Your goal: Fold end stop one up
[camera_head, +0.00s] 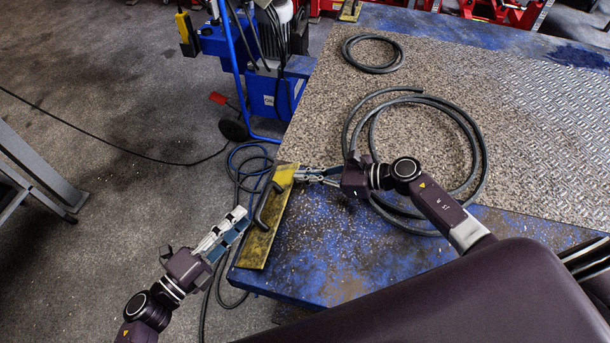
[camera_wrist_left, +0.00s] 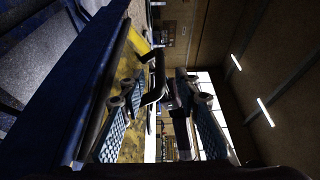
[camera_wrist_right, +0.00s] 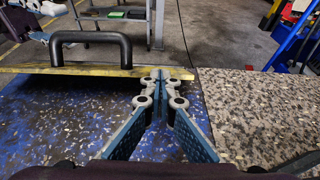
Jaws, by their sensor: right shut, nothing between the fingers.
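The end stop is a worn yellow plate (camera_head: 262,247) with a black bar handle (camera_head: 268,206), along the near left edge of the blue platform. It looks roughly flat, its handle standing up in the right wrist view (camera_wrist_right: 92,40). My left gripper (camera_head: 238,216) is open just left of the plate. In the left wrist view the handle (camera_wrist_left: 154,78) shows ahead, between the open fingers; I see no contact. My right gripper (camera_head: 298,174) is shut and empty at the plate's platform-side edge. Its fingertips (camera_wrist_right: 161,76) overlap that edge; contact cannot be told.
The platform (camera_head: 330,250) has a speckled mat and coiled black hoses (camera_head: 470,140) to the right. A blue trolley machine (camera_head: 275,90) stands beyond the left edge. Hoses (camera_head: 235,170) lie on the floor beside the platform. Another yellow piece (camera_head: 349,11) is at the far corner.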

